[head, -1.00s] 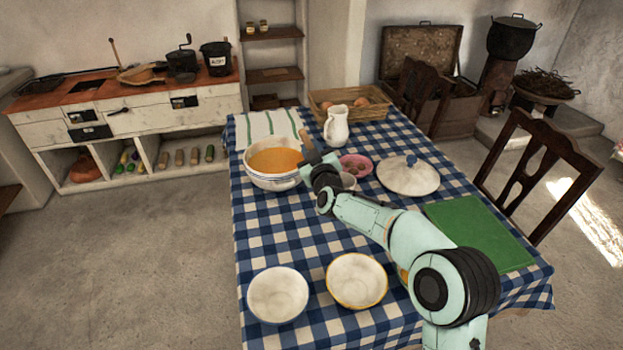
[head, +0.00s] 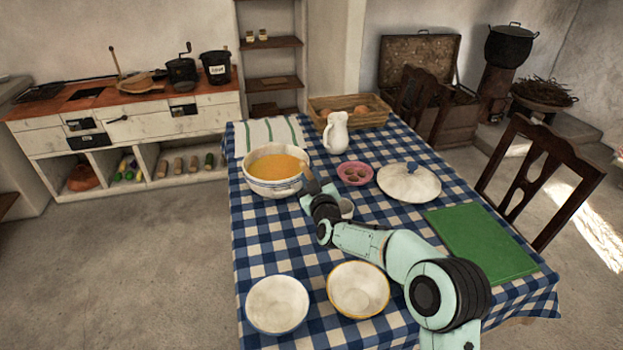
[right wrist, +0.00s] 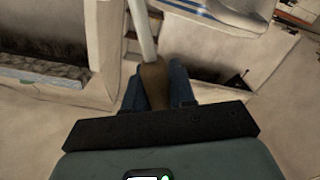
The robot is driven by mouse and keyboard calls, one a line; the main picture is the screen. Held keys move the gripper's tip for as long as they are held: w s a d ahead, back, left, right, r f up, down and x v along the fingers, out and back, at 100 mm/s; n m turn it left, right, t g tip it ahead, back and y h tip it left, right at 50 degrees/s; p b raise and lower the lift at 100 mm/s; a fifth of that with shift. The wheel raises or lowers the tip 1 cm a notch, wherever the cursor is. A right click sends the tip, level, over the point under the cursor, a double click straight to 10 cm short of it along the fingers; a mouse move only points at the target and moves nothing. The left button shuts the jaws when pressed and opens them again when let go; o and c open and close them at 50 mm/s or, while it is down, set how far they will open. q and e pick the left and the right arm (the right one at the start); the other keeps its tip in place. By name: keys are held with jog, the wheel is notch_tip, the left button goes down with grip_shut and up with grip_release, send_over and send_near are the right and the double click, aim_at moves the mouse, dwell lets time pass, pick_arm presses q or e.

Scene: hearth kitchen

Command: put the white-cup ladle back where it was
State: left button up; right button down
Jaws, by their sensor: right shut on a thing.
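My right gripper (head: 318,197) is over the table, just right of the white soup pot (head: 280,189) with orange soup. It is shut on the ladle's brown handle, whose end (head: 309,178) sticks up beside the pot's rim. The right wrist view shows the handle (right wrist: 153,86) between the fingers and a pale shaft (right wrist: 142,35) running away from them. My left gripper is out of view.
A pink bowl (head: 355,182), a white lid (head: 408,193) and a green board (head: 480,243) lie to the right. A white jug (head: 336,133) and a basket (head: 378,116) stand behind. Two empty bowls (head: 277,304) (head: 358,289) stand at the front. Checked cloth (head: 265,235) left of my arm is clear.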

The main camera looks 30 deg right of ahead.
jog(key=c, duration=0.9)
grip_release()
jog(key=shift+c, duration=0.2)
jog(key=shift+r, duration=0.1)
jog(key=v, duration=1.2)
